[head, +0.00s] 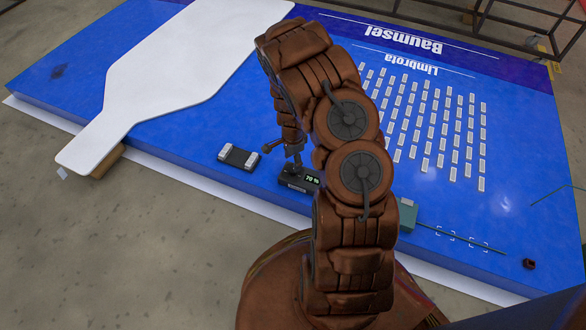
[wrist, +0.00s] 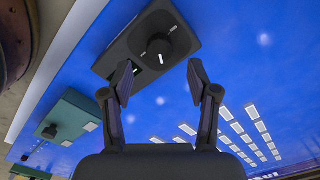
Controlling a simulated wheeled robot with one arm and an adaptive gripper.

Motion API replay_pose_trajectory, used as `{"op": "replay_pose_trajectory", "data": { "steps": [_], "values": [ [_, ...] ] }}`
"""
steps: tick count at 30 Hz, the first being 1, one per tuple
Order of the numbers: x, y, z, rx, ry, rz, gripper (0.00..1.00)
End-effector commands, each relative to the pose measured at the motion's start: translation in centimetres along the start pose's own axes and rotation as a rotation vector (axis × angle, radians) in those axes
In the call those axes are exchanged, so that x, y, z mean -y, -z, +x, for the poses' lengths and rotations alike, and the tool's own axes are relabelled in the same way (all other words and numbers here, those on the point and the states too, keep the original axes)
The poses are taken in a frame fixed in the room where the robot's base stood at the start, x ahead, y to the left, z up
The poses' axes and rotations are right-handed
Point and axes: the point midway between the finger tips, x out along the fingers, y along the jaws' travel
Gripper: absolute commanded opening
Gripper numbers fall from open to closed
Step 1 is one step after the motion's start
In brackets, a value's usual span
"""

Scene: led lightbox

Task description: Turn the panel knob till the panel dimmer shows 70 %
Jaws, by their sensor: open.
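The panel dimmer (head: 297,186) is a small dark box on the blue panel, and its lit display (head: 312,180) appears to read 70 %. In the wrist view the dimmer (wrist: 130,45) carries a round black panel knob (wrist: 158,48) with a white mark. In the head view the knob is mostly hidden by my gripper. My gripper (wrist: 160,70) is open, its two fingers spread wide with nothing between them. The knob lies just beyond the fingertips and looks clear of both. The left finger covers part of the display in the wrist view.
A teal box (head: 407,216) with a thin rod stands right of the dimmer; in the wrist view a teal box (wrist: 70,115) bears a dark knob. A dark block with pale ends (head: 238,157) lies left. A white bottle-shaped board (head: 190,65) and several white tiles (head: 440,120) cover the panel.

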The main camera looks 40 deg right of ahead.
Motion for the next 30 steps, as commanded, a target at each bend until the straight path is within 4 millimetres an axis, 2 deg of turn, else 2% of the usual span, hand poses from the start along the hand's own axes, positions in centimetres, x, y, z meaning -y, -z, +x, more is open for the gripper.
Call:
{"op": "replay_pose_trajectory", "data": {
  "steps": [3,9,19,30],
  "values": [
    [-0.1,0.0,2.2,0.001,-0.002,0.0,0.6],
    [-0.1,0.0,4.6,0.0,-0.001,0.001,0.6],
    [-0.1,0.0,4.9,0.0,0.0,0.001,0.6],
    [-0.1,0.0,4.9,0.0,0.0,0.0,0.21]
  ]
}}
